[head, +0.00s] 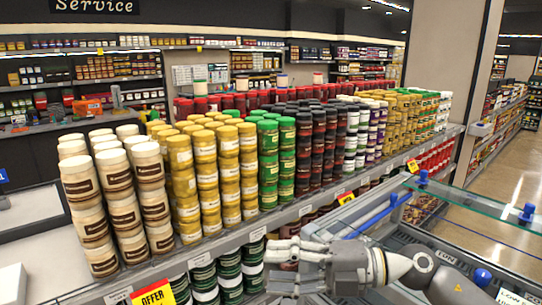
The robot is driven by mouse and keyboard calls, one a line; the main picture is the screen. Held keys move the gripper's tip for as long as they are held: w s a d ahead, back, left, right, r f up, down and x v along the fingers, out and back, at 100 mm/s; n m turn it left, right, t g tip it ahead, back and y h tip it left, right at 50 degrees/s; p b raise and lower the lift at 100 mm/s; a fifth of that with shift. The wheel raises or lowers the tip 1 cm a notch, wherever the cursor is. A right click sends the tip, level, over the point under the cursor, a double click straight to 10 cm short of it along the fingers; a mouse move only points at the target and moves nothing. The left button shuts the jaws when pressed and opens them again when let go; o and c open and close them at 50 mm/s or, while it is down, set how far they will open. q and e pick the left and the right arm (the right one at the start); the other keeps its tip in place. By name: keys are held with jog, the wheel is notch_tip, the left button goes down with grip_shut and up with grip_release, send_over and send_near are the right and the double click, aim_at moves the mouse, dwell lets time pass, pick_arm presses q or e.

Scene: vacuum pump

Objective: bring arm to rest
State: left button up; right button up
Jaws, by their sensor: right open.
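My right arm (385,268) comes in from the lower right and lies almost level, pointing left. Its right gripper (272,265) is open, and nothing shows between its fingers. It is in front of the shelf's front edge, with dark green jars (229,275) of the lower tier just left of it. From this single view I cannot tell whether the fingers touch the shelf or jars. My left gripper is not in view.
Stacked jars fill the upper shelf: cream (107,195), yellow (190,175), green (278,155) and dark ones (312,145). A glass panel (475,205) with blue knobs and a metal frame is close to my arm. The aisle floor (510,180) at right is clear.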

jog(key=w+d+m+t+h, duration=0.3)
jog(key=d+m+t, duration=0.1)
jog(key=m+t, duration=0.55)
jog(key=w+d+m+t+h, duration=0.2)
jog(key=d+m+t+h, duration=0.1)
jog(key=m+t, duration=0.65)
jog(key=s+d+f+m+g+h, duration=0.25)
jog(key=d+f+m+h, duration=0.25)
jog(key=f, duration=0.4)
jog(key=s+d+f+m+g+h, duration=0.2)
jog(key=d+f+m+g+h, duration=0.25)
jog(key=f, duration=0.45)
jog(key=s+d+f+m+g+h, duration=0.1)
jog(key=s+f+g, duration=0.4)
jog(key=s+f, duration=0.5)
jog(key=s+d+f+m+g, duration=0.15)
jog(key=s+f+g, duration=0.45)
jog(key=s, duration=0.7)
notch_tip(320, 180, down, 26)
jog(key=s, duration=0.2)
jog(key=s+d+f+g, duration=0.2)
jog(key=s+f, duration=1.3)
jog(key=s, duration=0.1)
jog(key=shift+s+d+f, duration=0.15)
jog(key=shift+d+f, duration=0.15)
jog(key=shift+f, duration=0.1)
jog(key=shift+c, duration=1.3)
jog(key=shift+s, duration=0.1)
